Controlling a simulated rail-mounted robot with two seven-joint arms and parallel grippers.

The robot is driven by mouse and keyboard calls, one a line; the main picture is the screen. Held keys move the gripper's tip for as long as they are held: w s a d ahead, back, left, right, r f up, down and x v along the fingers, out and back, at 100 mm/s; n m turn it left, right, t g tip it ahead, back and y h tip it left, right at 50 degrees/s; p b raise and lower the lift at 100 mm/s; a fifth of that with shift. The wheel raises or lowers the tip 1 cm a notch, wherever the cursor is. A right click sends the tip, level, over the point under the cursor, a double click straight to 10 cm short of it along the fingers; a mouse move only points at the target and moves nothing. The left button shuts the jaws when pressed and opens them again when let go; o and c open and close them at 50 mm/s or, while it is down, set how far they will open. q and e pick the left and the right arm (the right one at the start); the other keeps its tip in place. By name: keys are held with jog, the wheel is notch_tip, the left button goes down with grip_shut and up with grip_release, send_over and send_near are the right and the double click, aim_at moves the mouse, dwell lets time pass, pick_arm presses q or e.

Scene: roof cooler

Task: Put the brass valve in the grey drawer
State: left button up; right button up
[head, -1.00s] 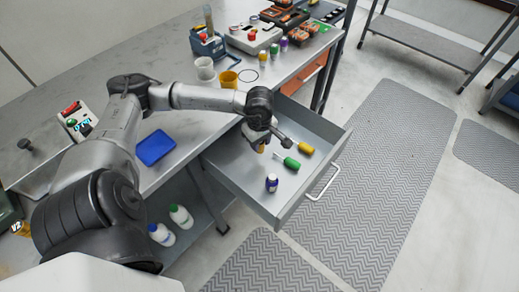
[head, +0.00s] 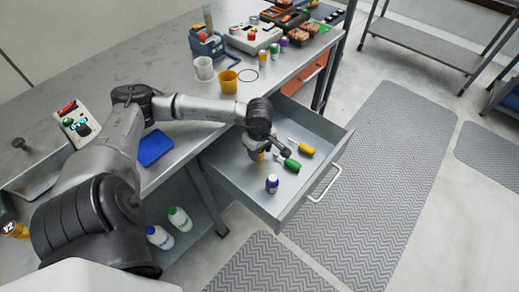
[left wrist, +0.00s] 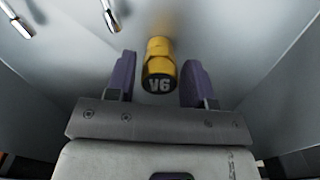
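The brass valve (head: 257,156) is inside the open grey drawer (head: 235,186), at my left gripper (head: 268,153). In the left wrist view the yellow valve (left wrist: 159,60), its dark end marked V6, lies between the two purple fingers of my left gripper (left wrist: 158,80). The fingers stand apart with narrow gaps beside the valve. A blurred yellow reflection shows on the drawer floor at its far end; whether it touches the floor is hard to tell. My right gripper is in neither view.

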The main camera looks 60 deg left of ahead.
pick_arm(q)
jog(key=shift+o, duration=0.9)
jog(key=shift+r, duration=0.2)
notch_tip(320, 180, up, 12)
jog(key=p, duration=0.4)
